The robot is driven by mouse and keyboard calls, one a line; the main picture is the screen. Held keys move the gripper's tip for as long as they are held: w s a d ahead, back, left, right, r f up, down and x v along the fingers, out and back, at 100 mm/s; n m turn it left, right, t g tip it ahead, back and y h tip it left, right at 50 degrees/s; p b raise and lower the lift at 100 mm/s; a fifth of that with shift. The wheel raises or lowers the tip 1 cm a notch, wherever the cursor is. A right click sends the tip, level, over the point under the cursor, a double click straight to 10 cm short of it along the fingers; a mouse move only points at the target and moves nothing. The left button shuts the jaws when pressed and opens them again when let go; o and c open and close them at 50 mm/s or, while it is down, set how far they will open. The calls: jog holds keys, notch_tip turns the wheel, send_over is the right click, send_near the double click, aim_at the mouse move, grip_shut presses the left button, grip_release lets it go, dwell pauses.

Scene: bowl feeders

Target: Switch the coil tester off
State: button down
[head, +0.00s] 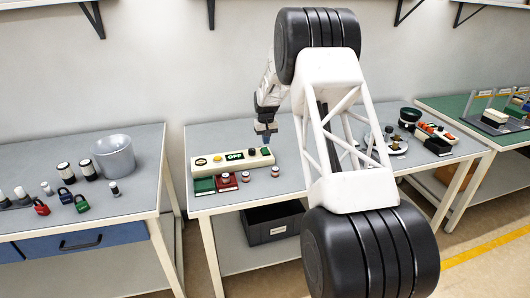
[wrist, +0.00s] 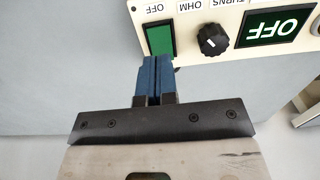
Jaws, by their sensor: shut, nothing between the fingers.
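The coil tester (head: 229,163) is a long cream box on the middle bench. Its dark green display (head: 235,155) reads OFF, and it also shows upside down in the wrist view (wrist: 282,26). In the wrist view a green rocker switch (wrist: 159,38) sits at the panel's left end, with an upside-down OFF label on the panel beyond it. A black knob (wrist: 212,40) is beside it, marked OHM and TURNS. My gripper (wrist: 152,60) is shut and empty, its blue fingertips at the switch's near edge. I cannot tell whether they touch it.
Small green and red boxes (head: 227,182) and little capped pieces stand in front of the tester. A grey bin (head: 273,222) is on the shelf below. The left bench holds a metal pot (head: 114,157) and padlocks. My arm hides part of the middle bench.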

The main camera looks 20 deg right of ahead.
aim_at(266, 153)
jog(key=shift+r, duration=1.2)
jog(key=shift+r, duration=0.1)
jog(key=s+a+r, duration=0.3)
jog(key=s+r, duration=0.4)
jog(key=s, duration=0.3)
jog(key=s+a+r+t, duration=0.1)
jog(key=s+a+r, duration=0.1)
jog(key=s+r, duration=0.7)
jog(key=s+a+r, duration=0.3)
jog(key=s+r, duration=0.3)
jog(key=s, duration=0.6)
jog(key=s+a+f, duration=0.1)
jog(key=s, duration=1.7)
jog(key=s+a+f+t, duration=0.1)
jog(key=s+a, duration=0.1)
jog(key=s, duration=1.6)
jog(key=shift+s+a+f+t, duration=0.3)
jog(key=shift+s+f, duration=0.1)
